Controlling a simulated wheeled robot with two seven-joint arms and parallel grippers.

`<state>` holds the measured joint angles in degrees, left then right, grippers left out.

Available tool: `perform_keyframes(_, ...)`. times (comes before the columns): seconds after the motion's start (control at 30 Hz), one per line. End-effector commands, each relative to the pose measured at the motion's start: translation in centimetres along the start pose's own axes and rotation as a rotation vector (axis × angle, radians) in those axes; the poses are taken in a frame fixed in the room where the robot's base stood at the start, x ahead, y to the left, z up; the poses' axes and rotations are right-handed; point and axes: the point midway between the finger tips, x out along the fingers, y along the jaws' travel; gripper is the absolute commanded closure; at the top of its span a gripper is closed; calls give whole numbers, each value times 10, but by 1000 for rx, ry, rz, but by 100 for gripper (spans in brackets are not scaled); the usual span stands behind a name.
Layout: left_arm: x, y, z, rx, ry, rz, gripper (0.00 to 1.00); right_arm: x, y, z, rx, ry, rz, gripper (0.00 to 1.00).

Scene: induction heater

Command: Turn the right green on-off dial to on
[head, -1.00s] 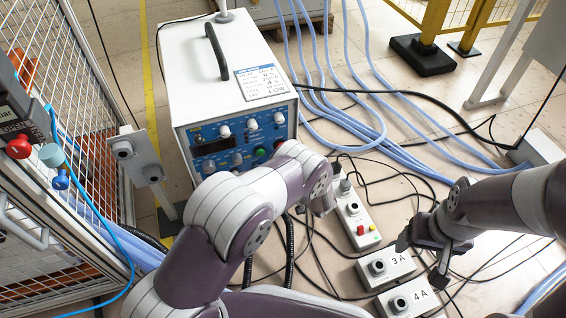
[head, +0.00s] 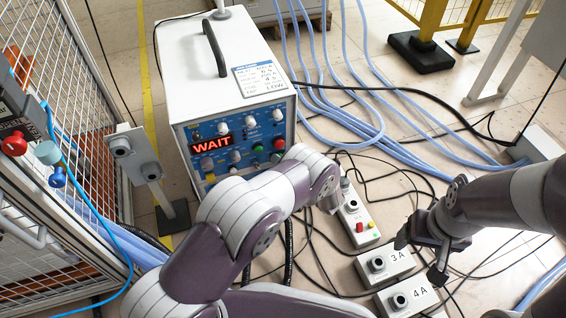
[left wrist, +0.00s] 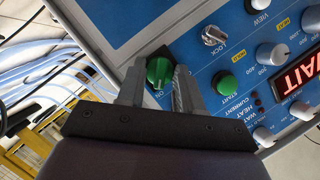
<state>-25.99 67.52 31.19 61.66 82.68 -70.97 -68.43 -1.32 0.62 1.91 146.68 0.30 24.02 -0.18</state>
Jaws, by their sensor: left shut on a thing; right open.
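The green on-off dial (left wrist: 159,72) shows in the left wrist view between the two fingers of my left gripper (left wrist: 160,88), which is shut on it. The word ON is printed just beside the dial, on the blue panel. In the head view my left arm hides this gripper. The heater's display (head: 212,144) is lit and reads WAIT in red. My right gripper (head: 420,262) is open and empty, close to the grey box marked 3A.
A green START button (left wrist: 229,86) and a LOCK switch (left wrist: 214,36) sit close to the left gripper. Boxes 3A (head: 400,258) and 4A (head: 420,293) lie on the floor at lower right. Blue hoses (head: 340,115) and black cables cross the floor.

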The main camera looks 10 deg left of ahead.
Motion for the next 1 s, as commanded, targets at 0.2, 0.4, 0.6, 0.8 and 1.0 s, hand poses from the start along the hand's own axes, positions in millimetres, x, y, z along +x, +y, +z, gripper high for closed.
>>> perform_keyframes(0.2, 0, 0, 0, 0, 1, 1, 95, 0, 0, 0, 0, 0, 0, 24)
perform_keyframes(0.4, 0, 0, 0, -1, 1, 1, 40, 0, 0, 0, 0, 0, 0, 24)
perform_keyframes(0.6, -2, 0, -1, -1, 1, 1, 40, -2, 0, 0, 0, 0, 0, 24)
perform_keyframes(0.8, -40, -5, -6, 3, 4, 3, 40, -27, 0, -3, 0, 0, 0, 24)
perform_keyframes(1.0, -94, -4, -4, 2, 3, 3, 40, -50, 0, -6, 0, 0, 0, 24)
